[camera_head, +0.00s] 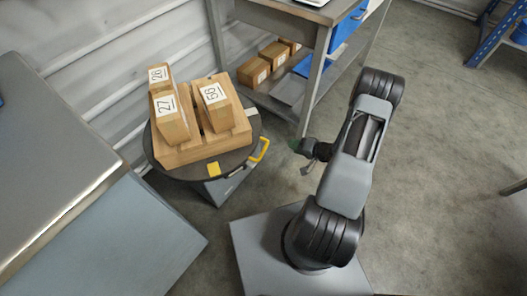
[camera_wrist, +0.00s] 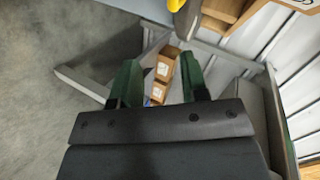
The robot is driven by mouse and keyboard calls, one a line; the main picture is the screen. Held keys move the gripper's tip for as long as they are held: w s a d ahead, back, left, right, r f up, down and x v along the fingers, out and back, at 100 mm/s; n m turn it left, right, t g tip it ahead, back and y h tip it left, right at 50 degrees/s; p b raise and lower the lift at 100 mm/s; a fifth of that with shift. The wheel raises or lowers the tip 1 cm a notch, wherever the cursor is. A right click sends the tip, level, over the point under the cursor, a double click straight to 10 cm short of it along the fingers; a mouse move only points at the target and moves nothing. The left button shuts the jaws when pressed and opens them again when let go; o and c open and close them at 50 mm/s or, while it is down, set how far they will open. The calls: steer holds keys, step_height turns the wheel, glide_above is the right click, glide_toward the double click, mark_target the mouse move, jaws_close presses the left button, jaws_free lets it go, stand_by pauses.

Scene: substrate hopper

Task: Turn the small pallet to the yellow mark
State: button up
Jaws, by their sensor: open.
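The small wooden pallet (camera_head: 180,157) lies on a dark round turntable (camera_head: 188,173) and carries boxes labelled 26 (camera_head: 158,75), 27 (camera_head: 167,118) and one that reads about 58 (camera_head: 213,103). A yellow mark (camera_head: 213,169) sits at the front rim of the turntable. A yellow handle (camera_head: 263,150) sticks out at its right side; yellow also shows at the top edge in the wrist view (camera_wrist: 176,5). My gripper (camera_head: 300,156) is right of the handle, apart from it. In the wrist view its green fingers (camera_wrist: 158,82) are open with nothing held between them.
A grey workbench (camera_head: 285,20) with cardboard boxes (camera_head: 254,71) on its lower shelf stands behind. A grey cabinet-like surface (camera_head: 50,150) fills the left. A ribbed wall runs behind the turntable.

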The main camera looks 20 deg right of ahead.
mark_target(263, 151)
steer(key=s+a+f+m+y, duration=0.2)
steer(key=s+a+y, duration=0.1)
steer(key=s, duration=0.1)
steer(key=shift+t+y, duration=0.3)
steer(key=shift+t, duration=0.1)
steer(key=b+x, duration=0.3)
steer(key=x, duration=1)
steer(key=shift+a, duration=0.1)
steer(key=shift+c, duration=0.4)
jaws_close()
